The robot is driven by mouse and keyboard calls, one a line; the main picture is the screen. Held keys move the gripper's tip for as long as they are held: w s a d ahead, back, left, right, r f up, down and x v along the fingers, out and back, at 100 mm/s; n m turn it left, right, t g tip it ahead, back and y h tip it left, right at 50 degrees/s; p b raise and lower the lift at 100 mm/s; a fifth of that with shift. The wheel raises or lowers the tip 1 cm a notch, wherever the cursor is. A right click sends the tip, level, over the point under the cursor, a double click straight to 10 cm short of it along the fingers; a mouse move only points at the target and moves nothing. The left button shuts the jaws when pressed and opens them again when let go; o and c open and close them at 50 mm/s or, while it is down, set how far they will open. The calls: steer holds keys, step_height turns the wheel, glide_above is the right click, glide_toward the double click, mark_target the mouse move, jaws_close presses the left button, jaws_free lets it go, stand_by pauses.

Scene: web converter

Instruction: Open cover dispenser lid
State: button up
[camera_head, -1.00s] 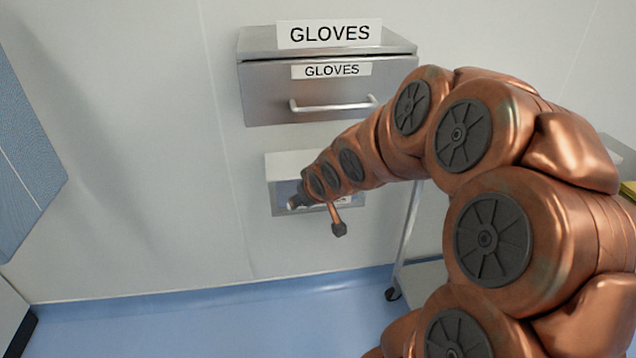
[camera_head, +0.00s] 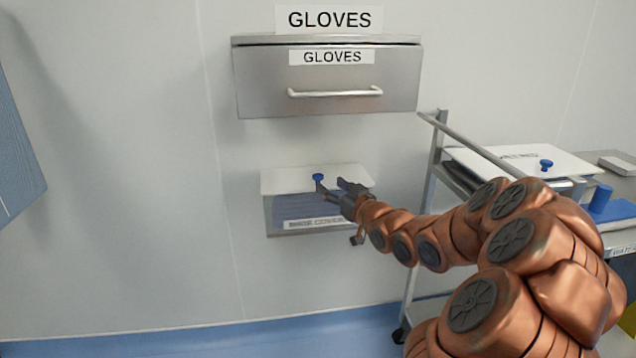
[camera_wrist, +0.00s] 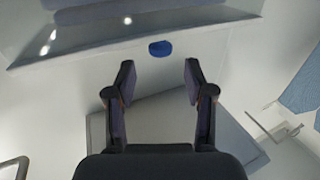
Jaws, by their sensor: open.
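The cover dispenser (camera_head: 292,228) is a clear-fronted box on the wall below the glove drawer, with a label on its front partly readable as a cover label. Its white lid (camera_head: 285,180) lies shut on top. A blue knob (camera_head: 319,179) stands on the lid; it also shows in the wrist view (camera_wrist: 160,48), beyond the fingertips. My gripper (camera_head: 338,187) is open and empty at the lid's right half, just right of the knob. In the wrist view my gripper (camera_wrist: 158,75) has its fingers apart, with the knob roughly centred ahead of the gap and no contact visible.
A steel glove drawer (camera_head: 325,80) with a bar handle (camera_head: 335,92) sits on the wall above the dispenser. A metal cart (camera_head: 436,150) carrying a white-lidded box with a blue knob (camera_head: 546,164) stands to the right. The wall left of the dispenser is clear.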

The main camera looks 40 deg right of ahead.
mark_target(321, 179)
steer(key=shift+w+d+b, duration=0.2)
steer(key=shift+w+b, duration=0.4)
steer(key=shift+w, duration=3)
steer(key=shift+c, duration=0.4)
jaws_close()
